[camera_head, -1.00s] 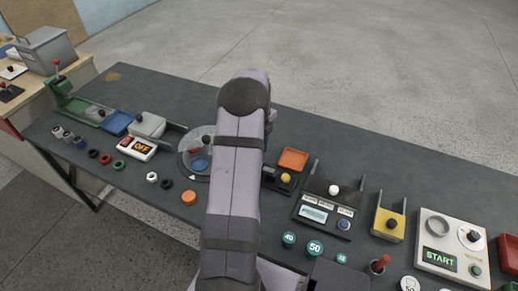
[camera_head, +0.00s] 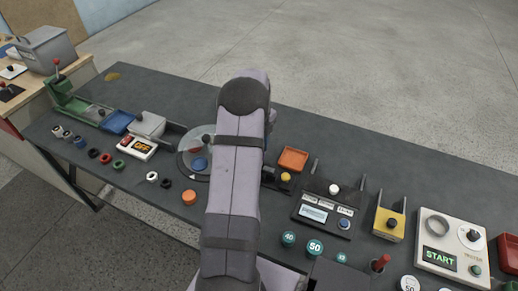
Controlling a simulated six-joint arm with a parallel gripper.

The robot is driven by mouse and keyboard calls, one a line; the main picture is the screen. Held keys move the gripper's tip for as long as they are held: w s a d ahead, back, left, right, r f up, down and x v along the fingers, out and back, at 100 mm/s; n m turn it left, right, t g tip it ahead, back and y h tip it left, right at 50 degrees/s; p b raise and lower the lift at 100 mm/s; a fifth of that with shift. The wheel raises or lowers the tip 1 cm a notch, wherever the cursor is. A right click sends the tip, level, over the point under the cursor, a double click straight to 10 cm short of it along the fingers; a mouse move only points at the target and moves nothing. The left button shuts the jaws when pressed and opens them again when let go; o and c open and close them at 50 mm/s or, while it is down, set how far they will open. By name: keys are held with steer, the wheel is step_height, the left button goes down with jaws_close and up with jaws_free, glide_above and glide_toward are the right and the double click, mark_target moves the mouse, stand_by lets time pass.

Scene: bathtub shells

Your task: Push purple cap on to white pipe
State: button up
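I see no purple cap and cannot make out a white pipe in the head view. My own grey arm covers the middle of the workbench and hides what lies under and behind it. My gripper's fingers are hidden behind the arm, so I cannot see whether they hold anything.
A dark workbench (camera_head: 330,130) carries small cylinders and rings at left, a round clear dial (camera_head: 195,143), an orange cap (camera_head: 189,197), an orange tray (camera_head: 293,159), a yellow holder (camera_head: 388,222) and a white START panel (camera_head: 451,242). The bench's far strip is mostly clear.

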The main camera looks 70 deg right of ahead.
steer(key=shift+f+b, duration=0.45)
steer(key=shift+f, duration=0.45)
stand_by(0.8)
steer(key=o, duration=1.6)
steer(key=shift+c, duration=0.2)
steer(key=shift+r, duration=0.1)
steer(key=shift+r+p, duration=2.6)
steer(key=shift+r, duration=0.85)
